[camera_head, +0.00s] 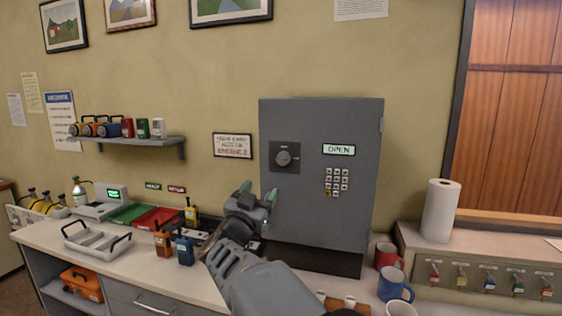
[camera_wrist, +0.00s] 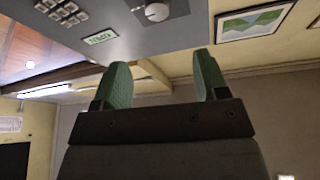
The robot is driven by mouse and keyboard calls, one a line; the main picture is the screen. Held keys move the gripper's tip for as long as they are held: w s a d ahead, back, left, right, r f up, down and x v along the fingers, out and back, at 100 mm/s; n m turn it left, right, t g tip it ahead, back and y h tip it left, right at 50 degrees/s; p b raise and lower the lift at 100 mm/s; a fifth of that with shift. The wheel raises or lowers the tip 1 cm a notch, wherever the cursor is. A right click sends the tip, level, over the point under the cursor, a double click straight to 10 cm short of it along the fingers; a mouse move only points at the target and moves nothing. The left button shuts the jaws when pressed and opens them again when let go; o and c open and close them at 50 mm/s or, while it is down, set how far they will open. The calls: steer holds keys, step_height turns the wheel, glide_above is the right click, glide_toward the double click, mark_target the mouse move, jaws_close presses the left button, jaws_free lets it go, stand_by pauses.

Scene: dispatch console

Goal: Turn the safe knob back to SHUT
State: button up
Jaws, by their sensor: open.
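The grey safe (camera_head: 313,213) stands on the counter with its door closed against the body as far as I can see. Its round knob (camera_head: 283,158) sits on a dark square plate at the upper left of the door. The lit sign (camera_head: 339,149) to the right of the knob reads OPEN. My gripper (camera_head: 257,193) is open and empty, below and left of the knob, apart from it. In the wrist view the green fingertips (camera_wrist: 164,75) are spread, and the pale knob (camera_wrist: 157,11) shows beyond them at the top edge. The knob's exact pointer direction is too small to tell.
A keypad (camera_head: 336,181) is on the safe door below the sign. Red and blue mugs (camera_head: 394,285) stand at the safe's right front. The wall left of the knob is mostly clear.

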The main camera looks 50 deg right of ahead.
mark_target(282, 159)
steer(key=p+x, duration=0.4)
steer(key=x, duration=0.9)
steer(key=shift+d+r, duration=0.15)
steer(key=shift+d, duration=0.05)
steer(key=c, duration=0.9)
steer(key=shift+s, duration=0.1)
